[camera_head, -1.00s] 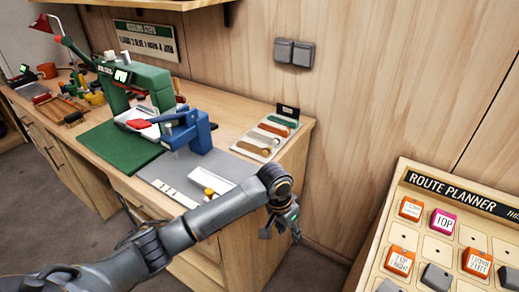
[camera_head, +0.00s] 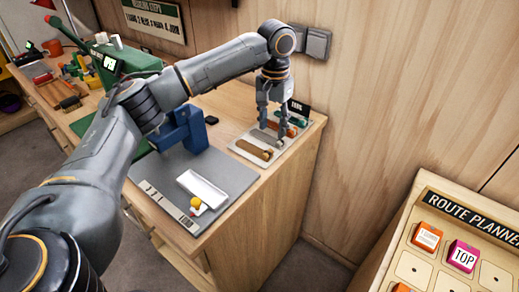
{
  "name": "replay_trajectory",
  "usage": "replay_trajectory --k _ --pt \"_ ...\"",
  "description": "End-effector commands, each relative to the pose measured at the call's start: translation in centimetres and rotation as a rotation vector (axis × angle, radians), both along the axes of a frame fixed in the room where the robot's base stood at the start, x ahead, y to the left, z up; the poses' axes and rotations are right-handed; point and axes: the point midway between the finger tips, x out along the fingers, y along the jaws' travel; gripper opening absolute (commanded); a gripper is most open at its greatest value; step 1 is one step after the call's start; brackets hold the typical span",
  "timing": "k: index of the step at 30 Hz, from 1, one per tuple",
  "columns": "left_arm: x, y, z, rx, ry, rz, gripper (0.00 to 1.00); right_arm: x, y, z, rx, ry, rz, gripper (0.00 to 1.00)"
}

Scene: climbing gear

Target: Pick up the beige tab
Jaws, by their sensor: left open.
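A small tray (camera_head: 241,151) at the right end of the bench holds several coloured tabs in a row. The beige tab (camera_head: 263,138) lies between a brown tab (camera_head: 252,150) and an orange tab, partly hidden by my gripper. My left gripper (camera_head: 272,133) points down over the tray with its fingers apart and nothing seen between them. Its fingertips are close to the beige and orange tabs; I cannot tell whether they touch. My right gripper is not in view.
A small dark sign (camera_head: 298,108) stands behind the tabs, near the wall. A blue device (camera_head: 186,130) and a white dish (camera_head: 203,190) are left of the tray. The route planner board (camera_head: 450,215) stands at the right.

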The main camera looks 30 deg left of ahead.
Motion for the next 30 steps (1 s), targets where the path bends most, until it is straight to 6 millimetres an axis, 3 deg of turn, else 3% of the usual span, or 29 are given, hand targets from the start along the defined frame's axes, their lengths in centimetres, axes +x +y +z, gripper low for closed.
replay_trajectory --k 5,14,21,29,30 --pt "0.0 0.0 -2.7 0.0 0.0 0.0 0.44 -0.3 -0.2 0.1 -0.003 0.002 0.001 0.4" --pt "-0.2 0.6 -5.3 0.001 0.001 0.0 0.44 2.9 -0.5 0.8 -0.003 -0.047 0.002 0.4" --pt "-0.2 0.8 -8.5 0.0 0.0 -0.001 0.44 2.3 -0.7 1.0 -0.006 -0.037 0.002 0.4" --pt "-0.2 0.8 -8.8 0.0 -0.002 -0.001 0.44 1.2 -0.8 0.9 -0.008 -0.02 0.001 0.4" --pt "-0.2 0.8 -8.8 0.0 -0.002 -0.001 0.38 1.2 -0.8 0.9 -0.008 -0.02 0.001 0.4"
